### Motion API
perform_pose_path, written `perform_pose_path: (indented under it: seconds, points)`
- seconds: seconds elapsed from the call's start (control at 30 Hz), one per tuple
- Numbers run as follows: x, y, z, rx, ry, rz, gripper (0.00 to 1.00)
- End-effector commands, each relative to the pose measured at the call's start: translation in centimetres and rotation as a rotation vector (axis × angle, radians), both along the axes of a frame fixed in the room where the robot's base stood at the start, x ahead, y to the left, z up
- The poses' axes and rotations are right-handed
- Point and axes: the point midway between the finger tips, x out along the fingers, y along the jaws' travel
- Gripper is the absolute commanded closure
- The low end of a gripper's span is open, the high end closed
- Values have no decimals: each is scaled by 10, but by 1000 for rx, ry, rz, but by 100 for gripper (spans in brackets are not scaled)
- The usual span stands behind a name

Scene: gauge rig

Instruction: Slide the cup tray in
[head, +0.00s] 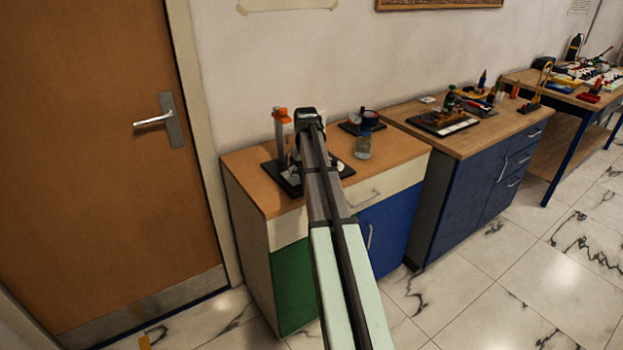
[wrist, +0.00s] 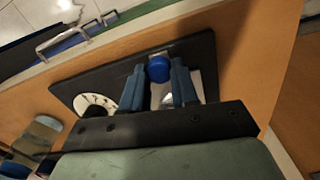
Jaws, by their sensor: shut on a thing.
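In the wrist view, my gripper (wrist: 158,70) has its two blue fingers shut on a round blue knob (wrist: 159,69). A pale grey-white part (wrist: 163,95) shows between the fingers below the knob. I take it for the cup tray, but its shape and how far in it sits are hidden. Both are over a black base plate (wrist: 205,50). A white round dial (wrist: 96,101) with dark marks is on the plate, left of the fingers. In the head view, my arm covers most of this rig and hides the knob and fingertips; the black base plate (head: 270,174) shows beside it.
An upright post with an orange top (head: 281,116) stands on the rig's left. A clear jar with a blue lid (head: 363,146) and a small black-based device (head: 350,127) stand to its right on the orange cabinet top (head: 402,147). The cabinet's front right top is clear.

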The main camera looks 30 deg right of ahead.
Motion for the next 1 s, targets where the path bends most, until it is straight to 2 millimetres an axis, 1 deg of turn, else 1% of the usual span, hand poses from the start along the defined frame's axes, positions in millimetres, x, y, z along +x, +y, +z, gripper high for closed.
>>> perform_pose_path:
  seconds: [0.03,0.1,0.2,0.23,0.3,0.57,0.6,0.8,0.87,1.0]
  points:
    - [18,-2,1,-1,-1,1,100]
    - [36,-2,2,-1,-1,2,100]
    - [58,-2,1,-2,-1,2,100]
    - [62,-2,1,-2,-1,1,100]
    - [67,-1,1,-2,-1,0,100]
    - [68,-1,1,-3,-7,0,100]
    - [68,-1,1,-3,-7,0,69]
    - [67,0,1,-2,-4,0,50]
    - [67,0,1,-1,-3,0,45]
    - [66,0,0,-1,-2,0,45]
